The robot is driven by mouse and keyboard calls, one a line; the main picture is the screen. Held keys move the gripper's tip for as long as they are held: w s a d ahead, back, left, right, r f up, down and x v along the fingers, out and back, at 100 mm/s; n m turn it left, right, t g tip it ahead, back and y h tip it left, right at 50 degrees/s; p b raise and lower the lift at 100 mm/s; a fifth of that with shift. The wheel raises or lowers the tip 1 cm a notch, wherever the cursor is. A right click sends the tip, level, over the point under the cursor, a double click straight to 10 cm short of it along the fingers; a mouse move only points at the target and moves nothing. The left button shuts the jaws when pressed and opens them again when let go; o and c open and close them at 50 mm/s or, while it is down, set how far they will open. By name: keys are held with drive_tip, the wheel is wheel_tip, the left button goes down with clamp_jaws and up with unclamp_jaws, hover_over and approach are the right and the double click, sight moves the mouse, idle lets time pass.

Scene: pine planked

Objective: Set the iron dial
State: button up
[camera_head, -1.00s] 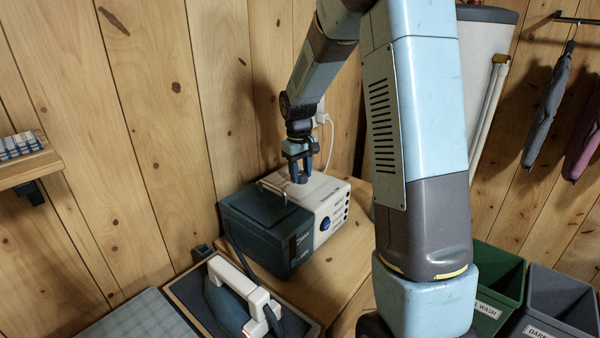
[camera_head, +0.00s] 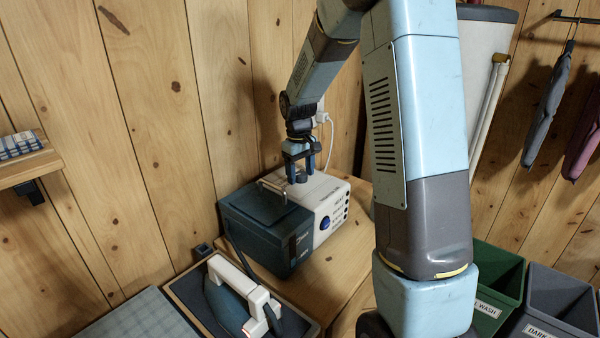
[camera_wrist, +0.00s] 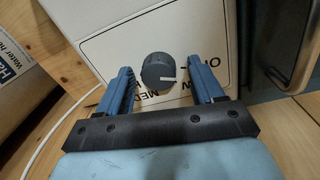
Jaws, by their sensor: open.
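The iron station (camera_head: 325,205) is a box with a white half and a dark blue half on the wooden bench. Its dial (camera_wrist: 158,72) is a dark round knob on the white top panel, with a pale pointer line aimed right in the wrist view. Letters around it read partly as "OFF" and "MED"; other words are cut off by my fingers. My gripper (camera_head: 300,174) points down at the dial from above. In the wrist view my gripper (camera_wrist: 160,73) is open, one blue finger on each side of the dial, with visible gaps.
A metal handle (camera_head: 272,190) sits on the box next to my gripper. A blue round button (camera_head: 325,223) is on the box's front. The iron (camera_head: 240,295) rests on its stand in front. Green (camera_head: 497,285) and grey (camera_head: 560,305) bins stand at right.

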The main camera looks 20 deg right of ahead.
sight(299, 174)
wheel_tip(299, 174, up, 14)
drive_tip(key=shift+a+f, duration=0.15)
drive_tip(key=shift+a, duration=0.15)
idle(0.4)
drive_tip(key=shift+s, duration=0.15)
drive_tip(key=s+r+m+t, duration=0.1)
drive_tip(key=s+r, duration=0.3)
drive_tip(key=s, duration=0.4)
drive_tip(key=s+r+m+t, duration=0.1)
drive_tip(key=s+r+t, duration=0.15)
drive_tip(key=s, duration=0.55)
drive_tip(key=s+f+m+t, duration=0.1)
drive_tip(key=s+m+t, duration=0.1)
drive_tip(key=s, duration=1.3)
drive_tip(key=shift+s+d+f+m+y, duration=0.25)
drive_tip(key=shift+m+y, duration=0.05)
